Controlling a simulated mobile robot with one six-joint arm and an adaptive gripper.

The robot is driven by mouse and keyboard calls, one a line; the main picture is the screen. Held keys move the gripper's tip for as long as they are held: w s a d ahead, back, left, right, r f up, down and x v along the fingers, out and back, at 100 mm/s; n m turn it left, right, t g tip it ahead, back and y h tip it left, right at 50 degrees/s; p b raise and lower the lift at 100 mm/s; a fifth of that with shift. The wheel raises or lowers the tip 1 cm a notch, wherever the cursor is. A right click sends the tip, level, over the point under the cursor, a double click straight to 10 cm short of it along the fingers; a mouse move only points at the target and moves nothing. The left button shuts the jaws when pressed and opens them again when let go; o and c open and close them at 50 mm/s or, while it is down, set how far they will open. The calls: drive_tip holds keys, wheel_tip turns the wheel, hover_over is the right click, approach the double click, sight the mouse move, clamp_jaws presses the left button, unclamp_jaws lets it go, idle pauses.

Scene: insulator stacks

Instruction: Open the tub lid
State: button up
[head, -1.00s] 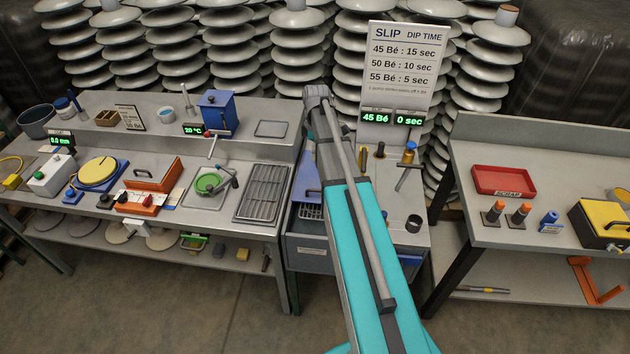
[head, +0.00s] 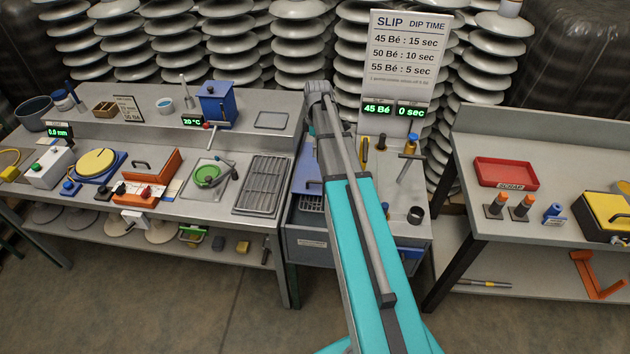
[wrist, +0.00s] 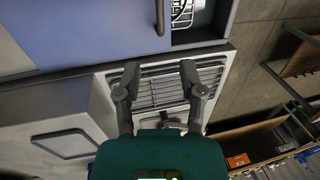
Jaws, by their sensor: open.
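The tub (head: 305,247) is a grey box under the end of my arm in the head view. Its blue lid (head: 308,168) shows in part to the left of my arm, which hides the rest. In the wrist view the lid (wrist: 85,30) fills the upper left, with a dark bar handle (wrist: 160,14) at its right end. A wire rack (wrist: 182,10) shows in the opening beside the lid. My gripper (wrist: 160,72) is open and empty, its fingers apart below the handle in the picture and not touching it. The head view does not show the fingers.
A slatted drain rack (head: 262,185) lies on the left bench, behind my fingers in the wrist view (wrist: 160,90). A red scrap tray (head: 505,172) sits on the right bench.

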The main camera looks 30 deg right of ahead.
drive_tip(key=b, duration=1.1)
hover_over(315, 177)
drive_tip(key=s+a, duration=0.2)
drive_tip(key=s, duration=0.3)
drive_tip(key=shift+w+a+f, duration=0.1)
drive_tip(key=shift+a+f, duration=0.05)
drive_tip(key=shift+f, duration=5.55)
drive_tip(key=shift+c, duration=0.2)
clamp_jaws()
